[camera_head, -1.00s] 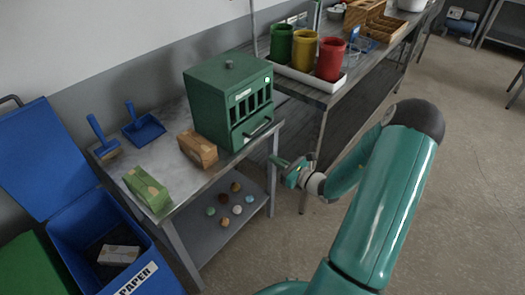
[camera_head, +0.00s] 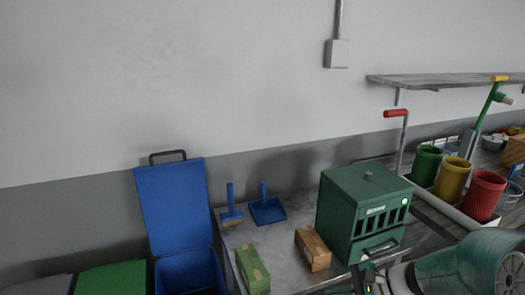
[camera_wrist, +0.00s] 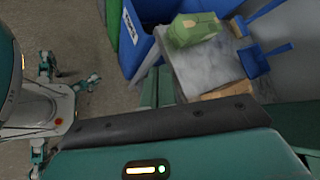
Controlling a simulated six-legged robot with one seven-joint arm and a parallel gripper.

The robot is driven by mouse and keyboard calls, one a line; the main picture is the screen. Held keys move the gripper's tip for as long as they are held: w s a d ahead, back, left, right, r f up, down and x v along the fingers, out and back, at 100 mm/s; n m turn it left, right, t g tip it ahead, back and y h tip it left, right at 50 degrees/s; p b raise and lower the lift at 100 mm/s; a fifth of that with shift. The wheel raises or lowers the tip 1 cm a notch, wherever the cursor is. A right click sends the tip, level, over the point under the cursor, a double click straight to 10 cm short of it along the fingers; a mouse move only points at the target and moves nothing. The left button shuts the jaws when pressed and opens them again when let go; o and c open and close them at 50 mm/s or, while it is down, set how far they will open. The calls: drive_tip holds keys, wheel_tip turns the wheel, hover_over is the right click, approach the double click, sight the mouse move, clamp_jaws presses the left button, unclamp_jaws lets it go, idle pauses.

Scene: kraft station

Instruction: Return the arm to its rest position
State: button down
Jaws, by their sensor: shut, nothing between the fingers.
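My arm (camera_head: 462,270) reaches in from the lower right corner of the head view, teal with a dark end. My gripper (camera_head: 368,281) shows at the bottom edge, in front of the green slotted box (camera_head: 345,215). It is shut and empty, and its lower part is cut off by the frame. My own base and legs show at the left there.
The metal table (camera_head: 285,240) holds a brown carton (camera_head: 313,249), a green carton (camera_head: 252,270), a blue brush (camera_head: 231,205) and a blue dustpan (camera_head: 267,208). An open blue bin (camera_head: 190,272) stands left. Green, yellow and red cups stand in a white tray (camera_head: 450,212) at right.

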drive_tip(key=s+a+r+n+t+h, duration=0.1)
drive_tip(key=s+a+r+n+h, duration=0.1)
drive_tip(key=s+r+n+h, duration=0.8)
drive_tip(key=s+r+n, duration=0.3)
drive_tip(key=s+n, duration=0.1)
drive_tip(key=shift+s+a+r+t, duration=0.2)
drive_tip(key=shift+r+t, duration=0.1)
drive_tip(key=shift+r, duration=0.1)
